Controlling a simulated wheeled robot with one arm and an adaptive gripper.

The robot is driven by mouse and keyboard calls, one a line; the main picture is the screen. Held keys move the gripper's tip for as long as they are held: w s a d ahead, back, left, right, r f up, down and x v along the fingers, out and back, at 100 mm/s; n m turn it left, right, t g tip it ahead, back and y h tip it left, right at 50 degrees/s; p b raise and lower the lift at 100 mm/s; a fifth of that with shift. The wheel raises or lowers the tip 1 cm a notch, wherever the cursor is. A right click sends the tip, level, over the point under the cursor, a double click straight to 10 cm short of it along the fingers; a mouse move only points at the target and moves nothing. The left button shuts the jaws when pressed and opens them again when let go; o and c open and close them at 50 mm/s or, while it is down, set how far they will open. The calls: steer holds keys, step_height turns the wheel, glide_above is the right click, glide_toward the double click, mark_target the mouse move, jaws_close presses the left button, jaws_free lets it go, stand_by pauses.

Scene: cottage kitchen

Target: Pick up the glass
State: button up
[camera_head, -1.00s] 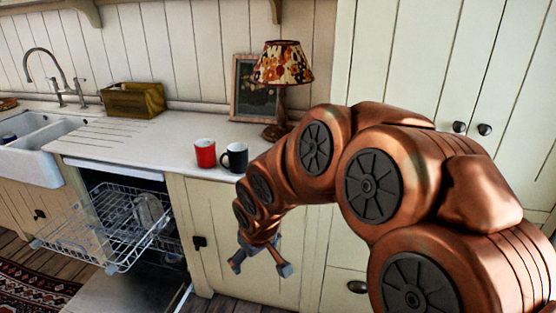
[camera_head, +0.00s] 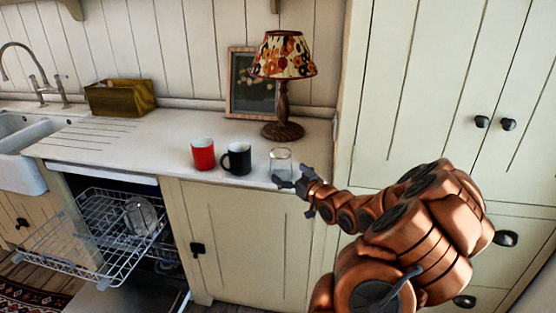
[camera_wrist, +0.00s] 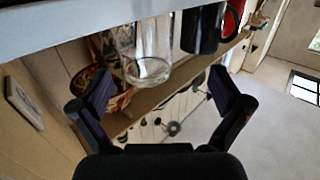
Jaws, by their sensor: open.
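The clear glass (camera_head: 281,158) stands upright on the counter near its front edge, to the right of the black mug (camera_head: 237,158). My gripper (camera_head: 291,182) is at the counter's front edge, close to the glass and just in front of it. In the wrist view the glass (camera_wrist: 150,45) shows beyond the gap between the two fingers of my open gripper (camera_wrist: 160,80). Nothing is held between the fingers. In the head view the fingers overlap the lower part of the glass, so I cannot tell there if they touch it.
A red mug (camera_head: 203,154) stands left of the black mug. A lamp (camera_head: 283,85) and a framed picture (camera_head: 251,82) stand behind the glass. The open dishwasher rack (camera_head: 95,238) juts out at lower left.

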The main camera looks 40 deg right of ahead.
mark_target(281, 160)
steer(key=shift+s+d, duration=0.2)
steer(key=shift+d, duration=0.2)
steer(key=shift+w+d+r+t, duration=0.15)
steer(key=shift+w+t, duration=0.05)
steer(key=shift+t, duration=0.1)
steer(key=shift+w+d+p, duration=0.2)
steer(key=shift+w+d, duration=0.05)
steer(key=shift+w, duration=0.3)
steer(key=shift+w+d+p, duration=0.2)
steer(key=shift+w, duration=0.3)
steer(key=shift+w+d+p, duration=0.2)
steer(key=shift+w+p, duration=0.1)
steer(key=shift+w, duration=0.5)
steer(key=shift+w+d+p, duration=0.2)
steer(key=shift+w+p, duration=0.15)
steer(key=shift+w, duration=0.45)
steer(key=shift+w+d+p, duration=0.2)
steer(key=shift+w+p, duration=0.1)
steer(key=shift+w, duration=0.5)
steer(key=c, duration=1.5)
steer(key=shift+b, duration=0.35)
